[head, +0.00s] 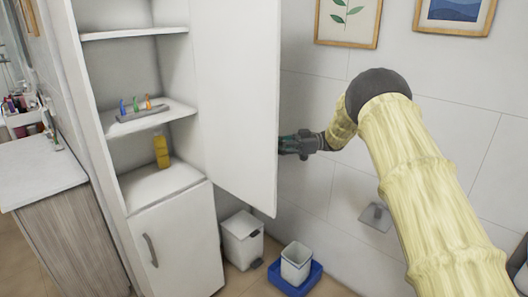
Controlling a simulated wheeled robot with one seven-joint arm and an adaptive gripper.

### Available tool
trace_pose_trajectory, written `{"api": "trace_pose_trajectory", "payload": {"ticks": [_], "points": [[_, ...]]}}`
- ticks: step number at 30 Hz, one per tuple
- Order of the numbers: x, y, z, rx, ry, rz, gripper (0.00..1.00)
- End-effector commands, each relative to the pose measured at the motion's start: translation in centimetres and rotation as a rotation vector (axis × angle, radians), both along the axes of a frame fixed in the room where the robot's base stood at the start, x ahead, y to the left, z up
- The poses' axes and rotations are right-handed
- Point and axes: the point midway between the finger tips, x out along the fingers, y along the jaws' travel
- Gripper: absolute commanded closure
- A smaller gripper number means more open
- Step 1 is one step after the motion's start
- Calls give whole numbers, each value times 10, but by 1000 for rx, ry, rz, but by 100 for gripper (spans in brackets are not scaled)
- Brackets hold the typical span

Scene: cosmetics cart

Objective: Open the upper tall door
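The upper tall door (238,95) is a white panel on the tall cabinet (88,130). It stands wide open, swung out to the right, and the shelves behind it are exposed. My gripper (288,146) is at the door's right side, near its free edge. The door hides the fingertips, so I cannot tell whether they touch it or a handle. No handle of this door shows. My arm reaches in from the right. A lower door (175,245) with a grey handle (150,250) is shut.
The shelves hold a small rack with coloured items (140,113) and a yellow bottle (161,151). A white bin (242,240) and a white container in a blue tray (290,290) stand on the floor below. A counter (38,170) is at left. A tiled wall is behind my arm.

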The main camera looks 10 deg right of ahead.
Motion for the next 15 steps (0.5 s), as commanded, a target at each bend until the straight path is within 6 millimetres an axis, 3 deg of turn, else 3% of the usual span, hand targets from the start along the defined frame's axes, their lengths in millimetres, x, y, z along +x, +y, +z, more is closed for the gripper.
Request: {"api": "trace_pose_trajectory", "payload": {"ticks": [6, 15], "points": [[2, -13, -1, 1, 2, 12, 100], [2, -16, -1, 0, 3, 13, 100]]}}
